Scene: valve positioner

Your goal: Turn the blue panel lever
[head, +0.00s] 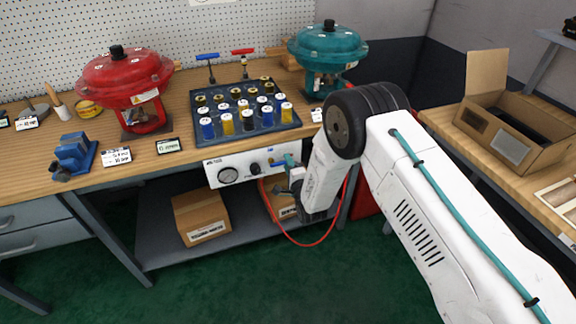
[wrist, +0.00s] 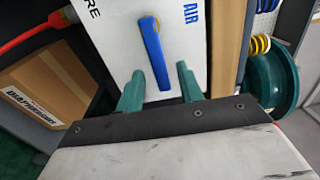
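The blue panel lever (wrist: 152,55) is mounted on the white panel (wrist: 110,40), near the printed word AIR. In the wrist view it lies lengthwise between my gripper's two teal fingers. My gripper (wrist: 160,75) is open, with a finger on either side of the lever and clear gaps on both sides. In the head view my gripper (head: 288,164) is at the right end of the white panel (head: 240,159) under the bench edge. The lever is small and partly covered there. I cannot tell how far the fingertips stand from the panel face.
The panel also carries a round gauge (head: 229,176) and a black knob (head: 255,168). A red hose (head: 300,243) hangs in a loop below. Above on the bench are a tray of spools (head: 240,128) and a teal actuator (head: 328,48). A cardboard box (head: 201,214) sits on the lower shelf.

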